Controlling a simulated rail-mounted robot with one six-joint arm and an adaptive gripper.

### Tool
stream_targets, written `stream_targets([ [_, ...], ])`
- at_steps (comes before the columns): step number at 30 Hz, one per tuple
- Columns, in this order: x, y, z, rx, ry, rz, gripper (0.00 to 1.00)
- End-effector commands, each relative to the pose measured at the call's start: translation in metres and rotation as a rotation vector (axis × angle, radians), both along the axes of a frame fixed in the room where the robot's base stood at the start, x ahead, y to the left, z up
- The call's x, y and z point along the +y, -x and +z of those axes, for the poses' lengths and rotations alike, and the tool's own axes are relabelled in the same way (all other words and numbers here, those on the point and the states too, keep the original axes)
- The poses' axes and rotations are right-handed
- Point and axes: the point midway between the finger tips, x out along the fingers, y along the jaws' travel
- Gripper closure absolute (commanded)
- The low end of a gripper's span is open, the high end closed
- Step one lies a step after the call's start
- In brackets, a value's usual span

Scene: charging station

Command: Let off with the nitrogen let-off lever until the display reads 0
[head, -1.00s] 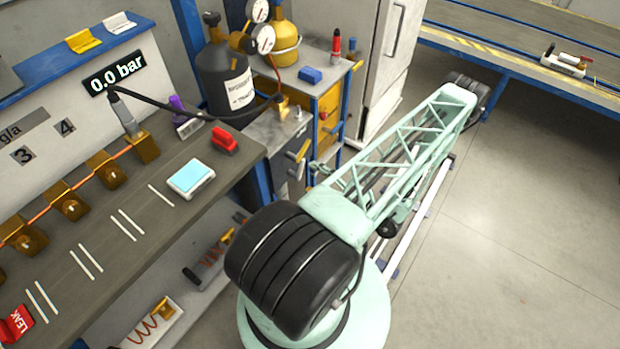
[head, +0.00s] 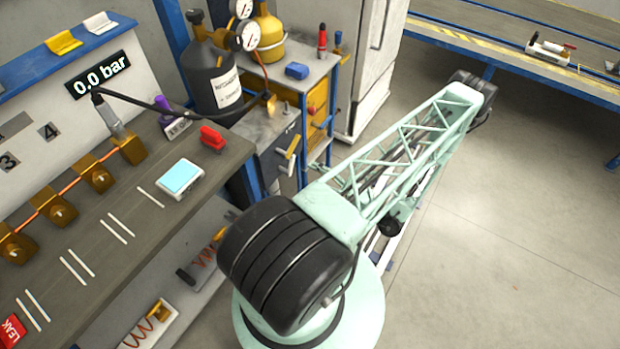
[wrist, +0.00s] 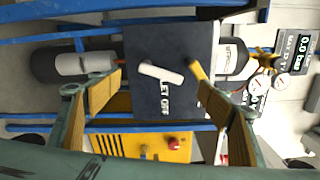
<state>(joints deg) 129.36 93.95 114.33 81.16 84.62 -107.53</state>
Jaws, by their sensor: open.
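The white let-off lever (wrist: 160,73) sits on a dark panel (wrist: 145,45) marked LET OFF in the wrist view. It also shows on the front of the dark cabinet in the head view (head: 285,163). My gripper (wrist: 155,82) is open, one finger on either side of the lever in the picture, with nothing held. I cannot tell how far it is from the panel. A wall display (head: 98,75) reads 0.0 bar; a display at the wrist view's right edge (wrist: 300,48) also shows 0.0 bar.
A yellow bar (head: 293,147) is just above the lever. A black bottle (head: 212,78) and gauges (head: 250,37) stand behind the cabinet. The workbench (head: 100,215) lies left. A yellow front with a red knob (wrist: 173,143) is beside the panel. Floor at right is clear.

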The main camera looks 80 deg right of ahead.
Motion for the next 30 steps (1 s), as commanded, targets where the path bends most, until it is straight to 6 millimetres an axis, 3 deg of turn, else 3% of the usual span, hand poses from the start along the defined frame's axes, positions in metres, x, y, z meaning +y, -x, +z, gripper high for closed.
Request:
stream_targets([
  [30, 0.020, 0.038, 0.000, 0.000, 0.000, -0.002, 0.28],
])
